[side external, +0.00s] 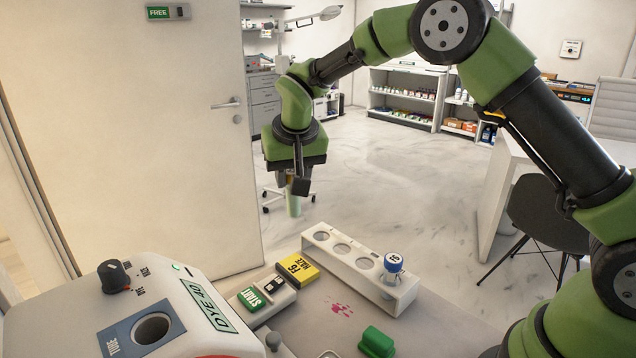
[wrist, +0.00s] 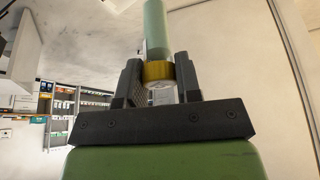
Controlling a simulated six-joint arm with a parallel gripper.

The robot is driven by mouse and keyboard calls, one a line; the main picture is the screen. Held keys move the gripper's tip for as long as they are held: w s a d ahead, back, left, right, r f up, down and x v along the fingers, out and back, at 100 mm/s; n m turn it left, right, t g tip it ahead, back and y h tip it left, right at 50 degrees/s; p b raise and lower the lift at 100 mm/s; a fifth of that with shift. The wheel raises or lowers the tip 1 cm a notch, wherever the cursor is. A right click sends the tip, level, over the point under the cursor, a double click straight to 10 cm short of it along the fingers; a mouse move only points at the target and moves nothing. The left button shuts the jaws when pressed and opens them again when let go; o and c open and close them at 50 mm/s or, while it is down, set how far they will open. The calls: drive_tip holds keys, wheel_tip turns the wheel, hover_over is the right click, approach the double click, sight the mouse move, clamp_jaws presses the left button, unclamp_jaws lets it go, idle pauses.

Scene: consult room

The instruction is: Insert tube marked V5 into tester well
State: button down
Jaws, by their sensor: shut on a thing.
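My gripper (side external: 294,186) is shut on a pale green tube (side external: 294,206) with a yellow cap, held high in the air beyond the white rack (side external: 345,268). In the wrist view the jaws (wrist: 158,78) close around the yellow cap (wrist: 157,71), and the green body (wrist: 155,30) points away from the gripper. I cannot read a mark on this tube. The tester (side external: 245,345) is at the lower left; its round, dark well (side external: 152,328) looks empty and lies in a blue plate marked TUBE. The held tube is well apart from it.
A blue-capped tube (side external: 393,263) stands in the rack's right end; its other holes look empty. A yellow block (side external: 297,271), a green START button (side external: 255,299) and a green block (side external: 377,342) are near the tester. Pink stains mark the table. A door (side external: 140,120) stands behind.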

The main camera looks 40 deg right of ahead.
drive_tip(key=s+a+r+n+y, duration=0.1)
drive_tip(key=s+a, duration=0.3)
drive_tip(key=a, duration=0.5)
drive_tip(key=s+a+r+n+y, duration=0.1)
drive_tip(key=s+a+r+n, duration=0.2)
drive_tip(key=a, duration=0.7)
drive_tip(key=s+a+r+n+y, duration=0.1)
drive_tip(key=s+a+r+n, duration=0.2)
drive_tip(key=s+a, duration=0.3)
drive_tip(key=shift+a, duration=1.7)
drive_tip(key=shift+s+f, duration=0.1)
drive_tip(key=shift+f, duration=0.05)
drive_tip(key=shift+f, duration=2.35)
drive_tip(key=c, duration=0.7)
unclamp_jaws()
drive_tip(key=shift+c, duration=0.2)
